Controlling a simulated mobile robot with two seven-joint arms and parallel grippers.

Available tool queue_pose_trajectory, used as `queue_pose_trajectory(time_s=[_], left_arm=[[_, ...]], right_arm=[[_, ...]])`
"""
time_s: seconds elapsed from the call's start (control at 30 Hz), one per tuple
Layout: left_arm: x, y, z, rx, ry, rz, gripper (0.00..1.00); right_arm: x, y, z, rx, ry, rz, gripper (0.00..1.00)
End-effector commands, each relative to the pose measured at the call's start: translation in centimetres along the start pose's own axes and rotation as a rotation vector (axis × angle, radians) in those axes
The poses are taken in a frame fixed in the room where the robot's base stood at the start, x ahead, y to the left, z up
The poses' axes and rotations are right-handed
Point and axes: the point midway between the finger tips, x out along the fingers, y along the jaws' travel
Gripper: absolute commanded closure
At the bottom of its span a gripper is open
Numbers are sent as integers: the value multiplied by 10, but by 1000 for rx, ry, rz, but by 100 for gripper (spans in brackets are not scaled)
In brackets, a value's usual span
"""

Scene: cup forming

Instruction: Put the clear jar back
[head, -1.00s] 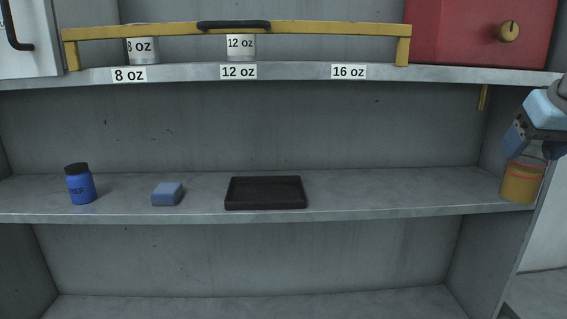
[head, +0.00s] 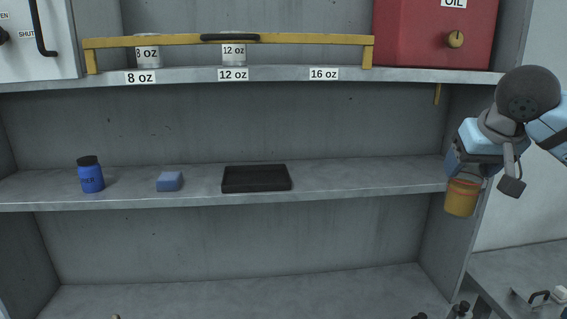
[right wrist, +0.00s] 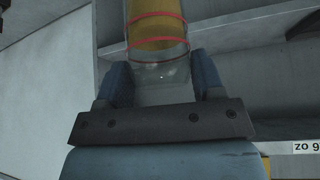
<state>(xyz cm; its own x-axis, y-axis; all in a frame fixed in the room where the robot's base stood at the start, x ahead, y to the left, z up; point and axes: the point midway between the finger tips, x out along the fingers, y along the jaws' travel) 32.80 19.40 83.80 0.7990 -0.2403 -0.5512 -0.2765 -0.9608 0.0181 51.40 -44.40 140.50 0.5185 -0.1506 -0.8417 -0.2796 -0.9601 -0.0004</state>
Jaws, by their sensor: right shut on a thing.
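The clear jar (head: 462,196) has amber contents and red bands. It hangs below my right gripper (head: 473,171) at the right end of the middle shelf, in front of the shelf's edge in the head view. In the right wrist view the jar (right wrist: 157,38) sits between the two blue fingers of the gripper (right wrist: 163,82), which is shut on its clear end. The jar looks about upright in the head view. My left gripper is not in view.
The middle shelf (head: 350,182) holds a blue bottle (head: 91,178), a blue block (head: 169,182) and a black tray (head: 256,178). Free room lies right of the tray. Above, a yellow rail (head: 300,40) fronts two cans; a red oil box (head: 430,35) stands right.

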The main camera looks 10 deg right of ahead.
Motion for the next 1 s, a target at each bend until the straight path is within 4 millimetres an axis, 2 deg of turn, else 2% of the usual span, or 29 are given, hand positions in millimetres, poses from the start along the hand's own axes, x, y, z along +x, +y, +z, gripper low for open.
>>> queue_pose_trajectory(time_s=[0.17, 0.27, 0.4, 0.5, 0.6, 0.7, 0.87, 1.0], left_arm=[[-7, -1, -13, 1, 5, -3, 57], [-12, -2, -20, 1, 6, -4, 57], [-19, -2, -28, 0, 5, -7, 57], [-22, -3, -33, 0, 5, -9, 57], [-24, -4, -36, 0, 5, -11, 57], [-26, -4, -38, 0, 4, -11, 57], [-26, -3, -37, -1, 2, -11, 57], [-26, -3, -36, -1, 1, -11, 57]], right_arm=[[50, -43, 14, -36, -8, -22, 70], [85, -76, 33, -68, -10, -44, 70], [131, -126, 73, -128, -10, -84, 70], [154, -156, 103, -170, -8, -110, 70], [168, -178, 128, -202, -5, -132, 70], [175, -192, 144, -224, -2, -146, 70], [180, -201, 155, -238, -1, -153, 70], [180, -201, 154, -240, 2, -153, 70]])
